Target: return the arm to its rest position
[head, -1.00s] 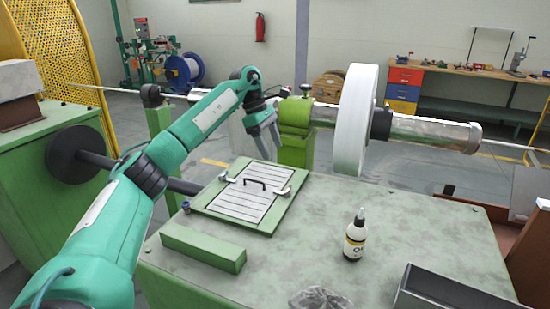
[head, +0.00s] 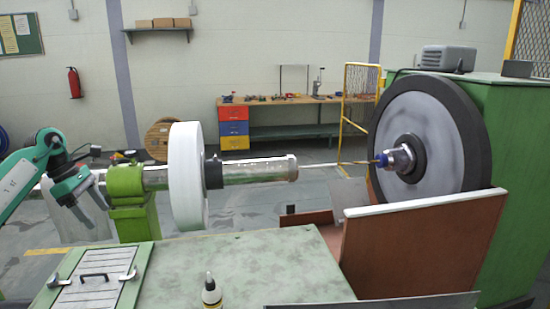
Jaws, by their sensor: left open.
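My left arm (head: 20,182) comes in from the left edge, teal with dark joints. Its gripper (head: 90,214) hangs down with its grey fingers apart, holding nothing that I can see. It is just left of the green bearing stand (head: 127,185) that carries the shaft, above the machine's far side. I cannot tell the exact gap between them. My right gripper is not in view.
A white disc (head: 187,177) sits on the shaft (head: 250,170). A large dark-rimmed wheel (head: 432,135) stands at right behind a brown panel (head: 420,245). The green table top (head: 250,262) holds a bottle (head: 212,294) and a hinged hatch plate (head: 60,292).

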